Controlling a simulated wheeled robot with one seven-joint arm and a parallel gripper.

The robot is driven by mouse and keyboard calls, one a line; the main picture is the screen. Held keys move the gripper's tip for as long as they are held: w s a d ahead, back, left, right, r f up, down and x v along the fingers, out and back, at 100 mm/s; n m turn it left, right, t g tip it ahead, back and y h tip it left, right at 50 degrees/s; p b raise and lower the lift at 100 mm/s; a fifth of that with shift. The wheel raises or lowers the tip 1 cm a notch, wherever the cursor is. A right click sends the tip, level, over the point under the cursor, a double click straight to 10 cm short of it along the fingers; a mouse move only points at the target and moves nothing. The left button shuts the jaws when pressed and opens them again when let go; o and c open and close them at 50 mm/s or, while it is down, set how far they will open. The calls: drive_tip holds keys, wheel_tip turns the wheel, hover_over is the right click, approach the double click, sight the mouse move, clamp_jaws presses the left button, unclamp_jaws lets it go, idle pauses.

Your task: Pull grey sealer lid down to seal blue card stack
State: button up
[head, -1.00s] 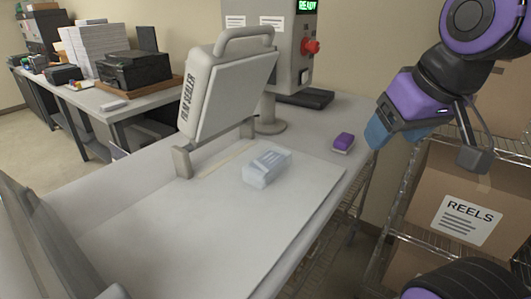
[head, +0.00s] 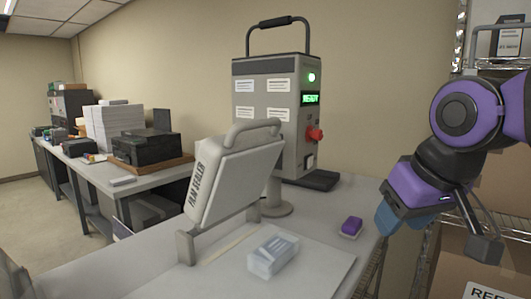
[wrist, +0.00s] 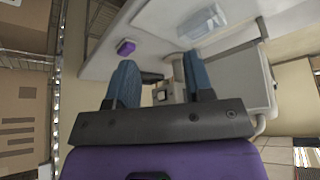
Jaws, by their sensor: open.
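The grey sealer lid (head: 222,182), marked FILM SEALER, stands raised and tilted back on its hinge posts, with a loop handle (head: 252,131) along its top edge. The blue card stack (head: 272,256) lies on the pale sealer bed (head: 318,274) in front of the lid, looking wrapped in clear film. It also shows at the top of the wrist view (wrist: 203,22). My gripper (head: 388,217) is to the right of the lid, over the table's right side, apart from lid and stack. In the wrist view its blue fingers (wrist: 160,78) are spread with nothing between them.
A grey machine (head: 275,110) with a green READY display and red knob (head: 314,134) stands behind the lid. A purple block (head: 351,226) lies near the table's right edge. Wire shelving with cardboard boxes (head: 455,265) is at right. A side table (head: 110,180) holds paper and equipment.

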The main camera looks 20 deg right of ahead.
drive_tip(key=w+a+r+m+g+y, duration=0.1)
drive_tip(key=w+a+r+m, duration=0.15)
drive_tip(key=w+r, duration=0.45)
drive_tip(key=w+a+r+m, duration=0.1)
drive_tip(key=w+r+m, duration=0.2)
drive_tip(key=w+r, duration=0.4)
drive_tip(key=m+g, duration=0.2)
drive_tip(key=m, duration=0.3)
approach(262, 120)
drive_tip(key=shift+y, duration=0.3)
drive_tip(key=x, duration=0.9)
drive_tip(key=shift+w+d+f, duration=0.15)
drive_tip(key=shift+w+d, duration=0.05)
clamp_jaws()
